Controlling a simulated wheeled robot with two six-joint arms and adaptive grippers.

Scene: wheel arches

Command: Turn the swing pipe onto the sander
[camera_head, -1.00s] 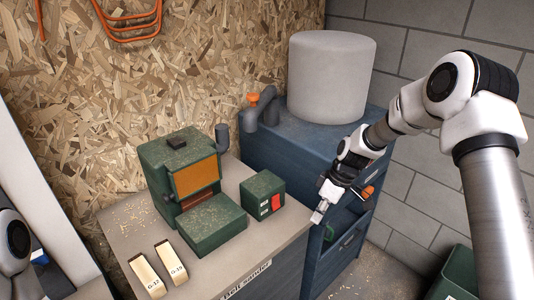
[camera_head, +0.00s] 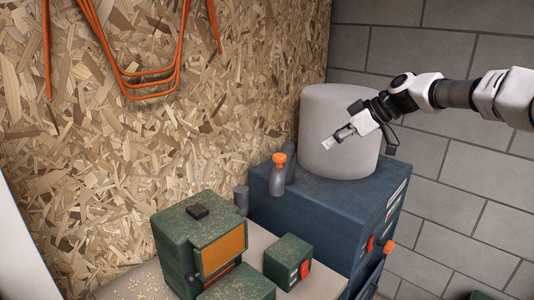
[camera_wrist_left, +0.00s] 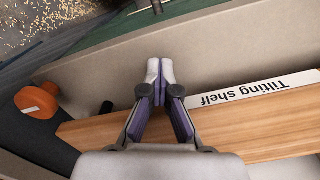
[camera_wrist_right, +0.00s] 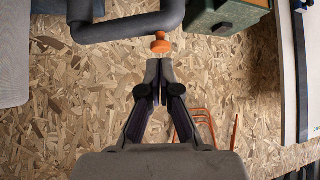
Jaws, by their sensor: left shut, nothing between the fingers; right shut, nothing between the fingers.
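The grey swing pipe (camera_head: 277,183) with an orange knob (camera_head: 279,158) stands on top of the blue cabinet. In the right wrist view the bent pipe (camera_wrist_right: 128,27) runs along the top, its orange knob (camera_wrist_right: 160,42) just beyond my fingertips. The green sander (camera_head: 180,233) with its orange belt is left of the cabinet; a grey stub (camera_head: 241,199) rises behind it. My right gripper (camera_head: 326,145) is shut and empty, in front of the white drum, right of the knob and apart from it. My left gripper (camera_wrist_left: 160,74) is shut and empty, above a wooden board.
A white drum (camera_head: 327,125) stands on the blue cabinet (camera_head: 330,220). A green switch box (camera_head: 289,262) sits beside the sander. Orange cable (camera_head: 150,90) hangs on the chipboard wall. The left wrist view shows a "Tilting shelf" label (camera_wrist_left: 255,90) and an orange knob (camera_wrist_left: 38,101).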

